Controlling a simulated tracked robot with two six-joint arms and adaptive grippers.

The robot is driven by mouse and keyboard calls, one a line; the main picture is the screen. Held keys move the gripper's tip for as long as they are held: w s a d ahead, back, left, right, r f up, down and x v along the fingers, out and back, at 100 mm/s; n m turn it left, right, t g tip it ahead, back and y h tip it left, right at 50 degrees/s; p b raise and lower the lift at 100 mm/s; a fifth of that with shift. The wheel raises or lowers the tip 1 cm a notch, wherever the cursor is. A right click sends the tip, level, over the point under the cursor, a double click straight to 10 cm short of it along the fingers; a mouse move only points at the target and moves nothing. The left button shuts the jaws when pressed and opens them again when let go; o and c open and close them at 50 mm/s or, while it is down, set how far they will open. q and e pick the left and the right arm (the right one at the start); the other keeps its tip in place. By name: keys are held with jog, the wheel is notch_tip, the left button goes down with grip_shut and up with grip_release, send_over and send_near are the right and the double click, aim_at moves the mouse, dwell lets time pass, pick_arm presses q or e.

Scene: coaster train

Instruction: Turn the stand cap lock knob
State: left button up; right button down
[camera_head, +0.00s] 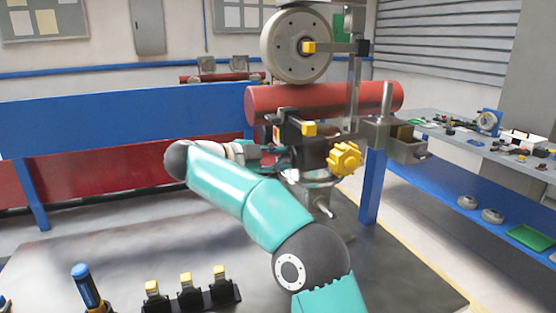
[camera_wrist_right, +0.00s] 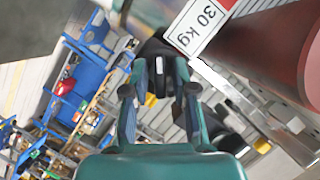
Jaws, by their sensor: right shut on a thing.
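A yellow lobed knob (camera_head: 344,158) sits on the front of the dark metal stand assembly, below the red cylinder (camera_head: 290,101). A bar with a yellow end (camera_head: 309,128) is just above and left of it. My right gripper (camera_head: 277,151) is left of the lobed knob, close against the stand, with its tips partly hidden among dark parts. In the right wrist view its fingers (camera_wrist_right: 162,85) are closed around a dark part (camera_wrist_right: 163,52). I cannot tell how this part joins the knob. My left gripper is not in view.
A grey wheel (camera_head: 294,46) stands above the red cylinder. A blue post (camera_head: 372,185) is right of the stand. On the table, a blue-handled tool (camera_head: 87,287) and a black rack with yellow-topped pieces (camera_head: 190,298) are at front left. A grey bench (camera_head: 455,140) is at right.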

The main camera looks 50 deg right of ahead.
jog(key=shift+f+m+t+h+b, duration=0.3)
jog(key=shift+m+b, duration=0.2)
jog(key=shift+b, duration=0.55)
jog(key=m+h+b, duration=0.1)
jog(key=m+b, duration=0.2)
jog(key=b, duration=0.1)
jog(key=shift+a+f+b, duration=0.1)
jog(key=shift+f+b, duration=0.1)
jog(key=shift+b, duration=0.1)
jog(key=shift+r+m+t+h+b, duration=0.15)
jog(key=shift+m+h+b, duration=0.2)
jog(key=shift+m+b, duration=0.35)
jog(key=shift+r+m+t+h+b, duration=0.15)
jog(key=shift+m+h+b, duration=0.2)
jog(key=shift+m+b, duration=0.35)
jog(key=c, duration=1.6)
grip_release()
jog(key=shift+s, duration=0.1)
jog(key=o, duration=0.4)
